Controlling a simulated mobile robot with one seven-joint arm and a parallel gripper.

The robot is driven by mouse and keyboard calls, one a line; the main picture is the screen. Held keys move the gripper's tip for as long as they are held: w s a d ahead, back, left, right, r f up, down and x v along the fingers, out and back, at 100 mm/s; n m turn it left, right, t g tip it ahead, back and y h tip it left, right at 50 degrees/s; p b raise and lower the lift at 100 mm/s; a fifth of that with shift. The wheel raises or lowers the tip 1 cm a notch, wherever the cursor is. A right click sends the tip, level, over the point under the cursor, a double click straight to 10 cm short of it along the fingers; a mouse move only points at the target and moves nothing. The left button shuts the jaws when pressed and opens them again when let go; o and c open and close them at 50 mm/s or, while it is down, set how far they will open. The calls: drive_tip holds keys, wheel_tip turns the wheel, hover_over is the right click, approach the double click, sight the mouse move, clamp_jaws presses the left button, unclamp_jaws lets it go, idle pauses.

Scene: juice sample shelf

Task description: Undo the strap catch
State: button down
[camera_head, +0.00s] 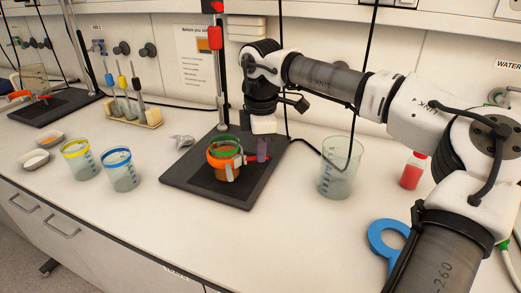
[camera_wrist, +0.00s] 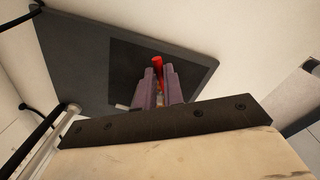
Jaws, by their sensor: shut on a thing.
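A cup with an orange strap (camera_head: 222,163) around it and a green rim (camera_head: 222,144) stands on a dark base plate (camera_head: 190,174). My gripper (camera_head: 262,152), with purple fingers, points down just right of the cup. A small red piece (camera_head: 250,158), which looks like the strap catch, reaches from the strap to the fingers. In the wrist view the red piece (camera_wrist: 157,62) shows at the tips of the purple fingers (camera_wrist: 165,82), and my gripper is shut on it. The cup is not in the wrist view.
An upright rod (camera_head: 220,80) rises behind the cup. A clear beaker (camera_head: 340,166) stands right of the plate, with a red bottle (camera_head: 412,170) and a blue ring (camera_head: 388,240) beyond. Two beakers (camera_head: 122,172) (camera_head: 79,160) stand left.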

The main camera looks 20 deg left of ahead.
drive_tip(key=c, duration=1.5)
unclamp_jaws()
drive_tip(key=shift+r, duration=0.1)
drive_tip(key=r, duration=1.3)
drive_tip(key=shift+s+d+r, duration=0.2)
drive_tip(key=shift+s+r, duration=0.1)
drive_tip(key=shift+r, duration=0.05)
